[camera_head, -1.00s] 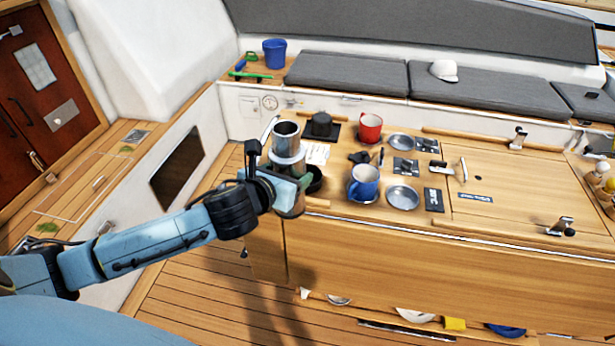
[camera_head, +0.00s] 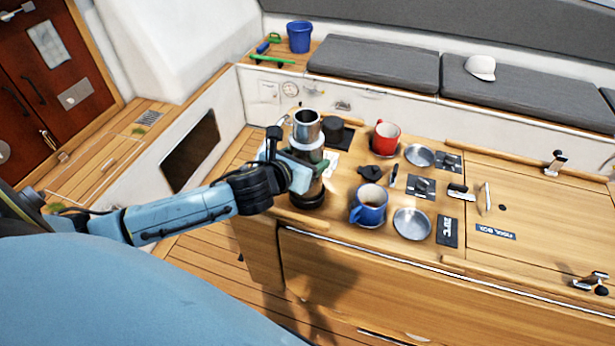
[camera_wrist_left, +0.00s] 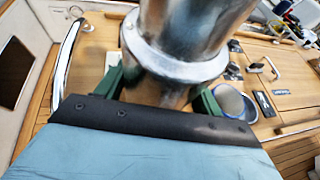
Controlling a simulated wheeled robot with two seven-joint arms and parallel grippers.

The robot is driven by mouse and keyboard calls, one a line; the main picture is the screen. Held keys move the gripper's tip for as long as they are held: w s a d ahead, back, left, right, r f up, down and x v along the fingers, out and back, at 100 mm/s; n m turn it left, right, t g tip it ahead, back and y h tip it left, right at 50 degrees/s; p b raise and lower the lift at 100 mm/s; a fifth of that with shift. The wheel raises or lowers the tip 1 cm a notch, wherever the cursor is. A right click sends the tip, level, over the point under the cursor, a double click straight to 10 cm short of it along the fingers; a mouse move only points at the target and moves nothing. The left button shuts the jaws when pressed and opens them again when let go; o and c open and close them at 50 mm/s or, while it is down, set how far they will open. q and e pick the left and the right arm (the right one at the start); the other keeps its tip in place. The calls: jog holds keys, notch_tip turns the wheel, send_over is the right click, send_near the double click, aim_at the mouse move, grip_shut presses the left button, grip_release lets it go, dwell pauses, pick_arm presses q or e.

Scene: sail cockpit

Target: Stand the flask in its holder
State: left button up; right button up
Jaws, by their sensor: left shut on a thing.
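The flask (camera_head: 307,128) is a shiny metal cylinder with a pale collar, upright above the left end of the wooden table in the head view. It also fills the top middle of the left wrist view (camera_wrist_left: 185,35). My left gripper (camera_head: 303,170) is shut on the flask, with a green finger on each side of it in the wrist view. The holder (camera_head: 308,201) is a dark round ring on the table, directly below or around the flask's lower end. I cannot tell whether the base is inside it. My right gripper is not in view.
A blue mug (camera_head: 369,205) stands right of the holder, with a metal dish (camera_head: 411,224) beyond it. The table's front edge is close. The hatch area (camera_head: 540,200) at right is mostly clear.

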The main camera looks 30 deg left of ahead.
pick_arm(q)
jog(key=shift+f, duration=0.45)
jog(key=shift+w+f, duration=0.1)
jog(key=shift+f, duration=0.15)
jog(key=shift+f+b, duration=0.3)
jog(key=shift+f, duration=1.45)
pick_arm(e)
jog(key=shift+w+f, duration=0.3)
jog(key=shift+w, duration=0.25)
pick_arm(q)
jog(key=shift+f, duration=0.3)
jog(key=o, duration=1.3)
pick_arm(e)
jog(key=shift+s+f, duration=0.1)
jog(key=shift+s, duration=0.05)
